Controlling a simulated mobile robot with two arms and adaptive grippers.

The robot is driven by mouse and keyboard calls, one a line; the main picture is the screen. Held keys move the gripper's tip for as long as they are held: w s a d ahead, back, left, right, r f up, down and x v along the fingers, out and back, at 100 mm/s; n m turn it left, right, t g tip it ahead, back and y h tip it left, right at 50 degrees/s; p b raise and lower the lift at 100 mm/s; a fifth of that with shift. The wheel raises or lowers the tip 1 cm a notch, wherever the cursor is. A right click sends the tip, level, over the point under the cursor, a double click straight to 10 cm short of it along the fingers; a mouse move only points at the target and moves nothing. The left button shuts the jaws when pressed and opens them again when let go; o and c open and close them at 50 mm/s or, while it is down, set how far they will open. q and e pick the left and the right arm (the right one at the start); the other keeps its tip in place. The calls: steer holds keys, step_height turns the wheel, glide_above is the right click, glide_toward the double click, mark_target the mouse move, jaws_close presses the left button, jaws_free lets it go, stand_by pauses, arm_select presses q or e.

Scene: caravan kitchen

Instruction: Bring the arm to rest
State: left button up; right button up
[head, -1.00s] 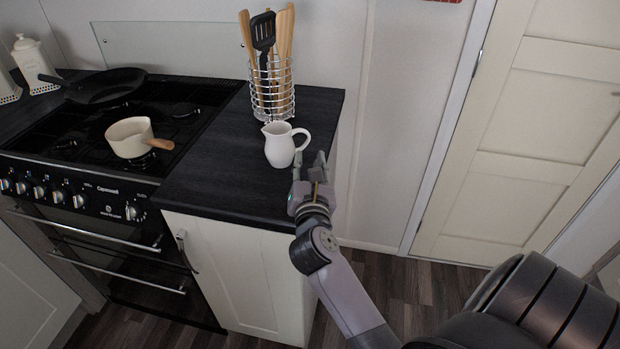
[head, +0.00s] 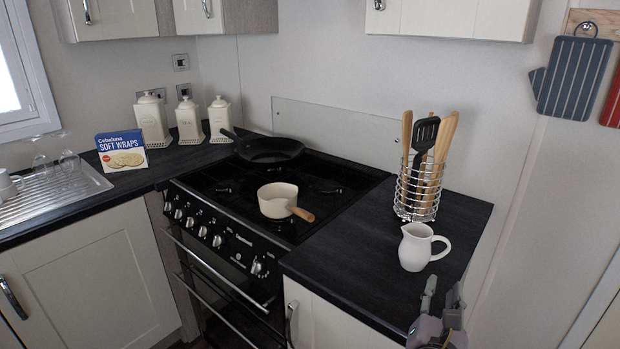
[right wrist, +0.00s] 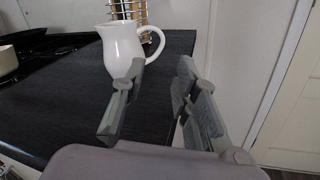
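My right gripper (head: 441,300) is at the bottom right of the head view, near the front right edge of the dark counter. Its fingers are apart with nothing between them, as the right wrist view (right wrist: 152,105) also shows. A white jug (head: 415,246) stands upright on the counter, beyond the gripper and apart from it as far as I can tell. In the right wrist view the jug (right wrist: 119,45) is behind the left finger, its handle to the right. My left gripper is in neither view.
A wire utensil holder (head: 416,190) stands behind the jug. The hob (head: 330,187) to the left carries a cream saucepan (head: 277,200) and a black frying pan (head: 268,149). Canisters and a wraps box (head: 122,151) stand farther left. The counter (head: 350,250) left of the jug is bare.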

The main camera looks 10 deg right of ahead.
steer(key=s+a+r+n+t+y, duration=0.1)
steer(key=a+r+n+t+y, duration=0.45)
steer(key=n, duration=0.65)
steer(key=s+a+r+n+t+y, duration=0.1)
steer(key=a+r+n+t+y, duration=0.1)
steer(key=a+n+y, duration=0.65)
steer(key=s+a+f+n+g+y, duration=0.25)
steer(key=a+f+n+g, duration=0.2)
steer(key=n, duration=0.45)
steer(key=s+a+f+n+g+y, duration=0.1)
steer(key=a+f+n+g+y, duration=0.2)
steer(key=a+f+n, duration=0.45)
steer(key=s+d+f+n+g+h, duration=0.45)
steer(key=s+f+n+g, duration=0.3)
steer(key=f, duration=0.35)
steer(key=s+d+f+n+g+h, duration=0.4)
steer(key=s+d+f, duration=0.4)
steer(key=d, duration=0.1)
step_height(320, 180, down, 25)
steer(key=s+g, duration=0.1)
steer(key=s, duration=0.1)
steer(key=s+d+f+g+p, duration=0.1)
steer(key=s+d+f, duration=0.2)
steer(key=s+f, duration=1.2)
steer(key=shift+s+h, duration=0.3)
steer(key=shift+s, duration=0.55)
steer(key=shift+d+g, duration=0.1)
steer(key=shift+g, duration=0.15)
